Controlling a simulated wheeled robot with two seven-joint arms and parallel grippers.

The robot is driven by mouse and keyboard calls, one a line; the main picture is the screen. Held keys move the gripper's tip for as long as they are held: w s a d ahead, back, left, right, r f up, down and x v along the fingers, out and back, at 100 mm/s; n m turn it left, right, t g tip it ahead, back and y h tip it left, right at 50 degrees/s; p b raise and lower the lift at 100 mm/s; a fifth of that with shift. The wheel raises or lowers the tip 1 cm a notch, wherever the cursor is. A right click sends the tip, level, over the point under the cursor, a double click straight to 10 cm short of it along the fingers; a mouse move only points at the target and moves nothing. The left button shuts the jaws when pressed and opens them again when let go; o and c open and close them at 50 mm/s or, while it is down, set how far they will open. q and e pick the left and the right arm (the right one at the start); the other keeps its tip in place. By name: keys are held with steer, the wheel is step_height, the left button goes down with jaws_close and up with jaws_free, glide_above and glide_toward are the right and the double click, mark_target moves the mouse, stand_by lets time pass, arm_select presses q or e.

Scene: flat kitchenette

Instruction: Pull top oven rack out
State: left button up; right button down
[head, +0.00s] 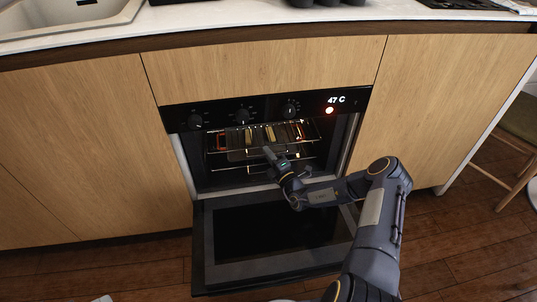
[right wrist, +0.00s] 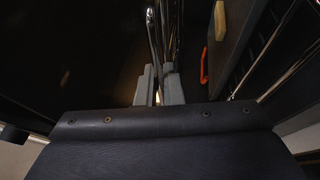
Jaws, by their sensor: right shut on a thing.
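The oven (head: 182,118) is open, with its door (head: 270,262) folded down. The top oven rack (head: 308,141) is a thin wire rack inside the cavity. A dark tray (head: 240,154) with several long pale pieces appears to rest on it. My right gripper (head: 268,151) reaches in over the lowered door to the rack's front edge. In the right wrist view, my right gripper (right wrist: 159,88) is shut on the rack, with shiny wires (right wrist: 172,35) running away beyond the fingertips. The fingers partly hide the grasped wire. My left gripper is not in view.
A lower rack (head: 305,158) sits beneath. Wooden cabinets (head: 85,150) flank the oven, and the worktop (head: 210,18) with a sink (head: 60,15) is above. The control panel (head: 265,108) shows 47 C. A stool (head: 515,130) stands right. The wood floor (head: 455,250) is clear.

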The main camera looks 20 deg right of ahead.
steer(key=s+a+p, duration=0.3)
steer(key=s+p, duration=0.1)
steer(key=s, duration=0.9)
steer(key=s+a+p, duration=0.4)
steer(key=s, duration=1)
steer(key=shift+s+p, duration=0.2)
steer(key=shift+p, duration=0.15)
steer(key=c, duration=1.6)
jaws_free()
steer(key=v, duration=0.7)
steer(key=shift+s+f, duration=0.1)
steer(key=shift+s, duration=0.3)
